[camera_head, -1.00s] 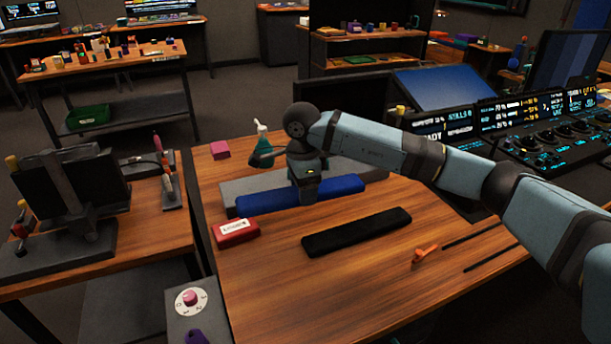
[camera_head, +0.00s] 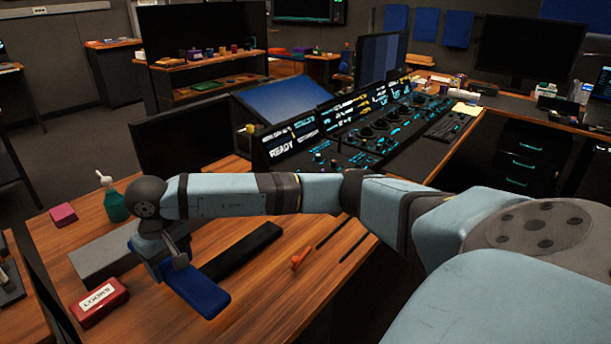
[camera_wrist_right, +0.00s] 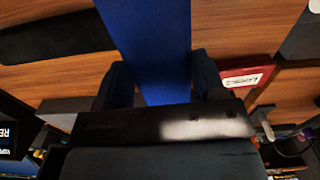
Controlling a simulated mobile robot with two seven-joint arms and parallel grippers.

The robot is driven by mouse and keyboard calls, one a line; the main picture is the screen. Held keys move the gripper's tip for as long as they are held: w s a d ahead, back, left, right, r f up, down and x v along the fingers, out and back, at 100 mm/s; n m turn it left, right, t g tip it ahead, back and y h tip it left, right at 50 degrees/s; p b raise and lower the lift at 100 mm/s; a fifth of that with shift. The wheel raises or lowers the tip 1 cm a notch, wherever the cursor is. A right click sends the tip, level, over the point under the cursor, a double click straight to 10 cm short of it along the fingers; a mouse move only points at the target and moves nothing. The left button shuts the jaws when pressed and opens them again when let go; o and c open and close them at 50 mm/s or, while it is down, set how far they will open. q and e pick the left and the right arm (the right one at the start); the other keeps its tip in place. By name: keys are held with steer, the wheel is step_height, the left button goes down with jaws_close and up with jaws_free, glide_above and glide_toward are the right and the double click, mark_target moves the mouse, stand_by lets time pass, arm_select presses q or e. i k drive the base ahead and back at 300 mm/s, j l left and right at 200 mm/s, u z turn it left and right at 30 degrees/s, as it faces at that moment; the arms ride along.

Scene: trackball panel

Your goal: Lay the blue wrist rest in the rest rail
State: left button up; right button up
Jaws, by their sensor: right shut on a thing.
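The blue wrist rest (camera_head: 205,296) is a long padded bar. My right gripper (camera_head: 172,262) is shut on it, and it appears raised above the table, pointing toward the lower right. In the right wrist view the blue rest (camera_wrist_right: 150,40) runs between the two fingers of my right gripper (camera_wrist_right: 162,84). Two thin dark parallel strips (camera_head: 333,231) on the table at the right may be the rest rail; they look empty. An orange piece (camera_head: 299,258) lies at their near left end. My left gripper is not in view.
A black bar (camera_head: 240,252) lies between the blue rest and the strips. A grey slab (camera_head: 95,258), a red labelled box (camera_head: 100,302), a pink block (camera_head: 63,214) and a green bottle (camera_head: 116,206) stand at the left. The console (camera_head: 375,130) borders the table behind.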

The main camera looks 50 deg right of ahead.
mark_target(360, 224)
steer(key=k+l, duration=0.1)
steer(key=l, duration=0.25)
steer(key=k+l+z, duration=0.15)
steer(key=l, duration=0.15)
steer(key=k+l, duration=0.1)
steer(key=l, duration=0.25)
steer(key=k+l+z, duration=0.1)
steer(key=l, duration=0.25)
